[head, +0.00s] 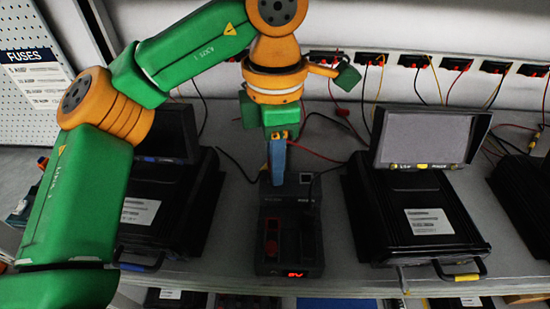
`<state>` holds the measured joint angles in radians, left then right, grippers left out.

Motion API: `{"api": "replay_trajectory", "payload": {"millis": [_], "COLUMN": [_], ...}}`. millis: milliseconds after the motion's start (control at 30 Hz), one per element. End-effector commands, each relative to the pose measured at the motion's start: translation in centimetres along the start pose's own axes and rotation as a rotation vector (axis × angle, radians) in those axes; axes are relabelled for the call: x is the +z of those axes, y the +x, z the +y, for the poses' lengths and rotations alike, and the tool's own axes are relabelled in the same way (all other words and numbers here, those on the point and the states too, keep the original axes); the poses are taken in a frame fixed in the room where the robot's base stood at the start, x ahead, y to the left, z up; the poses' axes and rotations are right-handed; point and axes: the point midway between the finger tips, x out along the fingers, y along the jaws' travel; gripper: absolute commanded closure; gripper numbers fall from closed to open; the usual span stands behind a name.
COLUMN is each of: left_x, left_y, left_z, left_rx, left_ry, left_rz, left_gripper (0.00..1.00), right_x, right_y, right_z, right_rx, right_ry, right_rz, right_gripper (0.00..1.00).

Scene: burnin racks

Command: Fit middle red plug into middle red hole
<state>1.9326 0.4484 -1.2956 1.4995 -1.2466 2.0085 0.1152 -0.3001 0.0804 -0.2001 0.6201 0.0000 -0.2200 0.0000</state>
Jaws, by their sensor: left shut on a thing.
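My left gripper (278,178) points down over the far part of a dark tester box (290,232) on the shelf. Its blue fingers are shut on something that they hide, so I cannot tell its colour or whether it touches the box. The box has a red part (271,236) on its near left side and a lit red display (295,274) at the front. A red cable (318,153) runs right from behind the gripper. The middle red hole cannot be made out. My right gripper is not in view.
Black cases with raised screens stand left (165,205) and right (415,215) of the box. Another case (530,195) is at the far right. Several sockets with cables (373,59) line the back wall. Narrow bare shelf strips flank the box.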

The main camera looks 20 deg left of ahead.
Motion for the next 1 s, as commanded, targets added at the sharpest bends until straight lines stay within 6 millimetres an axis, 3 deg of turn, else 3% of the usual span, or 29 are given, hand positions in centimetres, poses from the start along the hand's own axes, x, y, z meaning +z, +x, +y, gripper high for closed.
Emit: {"api": "replay_trajectory", "payload": {"millis": [133, 167, 300, 500, 600, 1000], "left_x": [0.0, 0.0, 0.0, 0.0, 0.0, 0.0], "left_y": [-0.03, -0.03, -0.03, -0.02, -0.01, -0.01], "left_z": [0.0, 0.0, 0.0, 0.0, 0.0, 0.0], "left_rx": [0.0, 0.0, 0.0, 0.0, 0.0, -0.001], "left_ry": [0.0, 0.0, 0.0, -0.001, 0.0, -0.001], "left_rz": [0.0, 0.0, 0.0, 0.0, 0.0, 0.0], "left_gripper": [1.0, 0.73, 0.4, 0.4, 0.16, 0.15], "right_x": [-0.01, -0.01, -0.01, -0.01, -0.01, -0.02], "right_y": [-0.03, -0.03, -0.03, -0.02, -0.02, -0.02], "right_z": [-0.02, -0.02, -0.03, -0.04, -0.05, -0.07], "right_rx": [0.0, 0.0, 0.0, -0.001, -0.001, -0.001], "right_ry": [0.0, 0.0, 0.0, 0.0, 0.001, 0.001], "right_rz": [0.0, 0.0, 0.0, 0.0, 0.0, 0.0], "right_gripper": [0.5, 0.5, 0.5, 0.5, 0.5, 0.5]}}
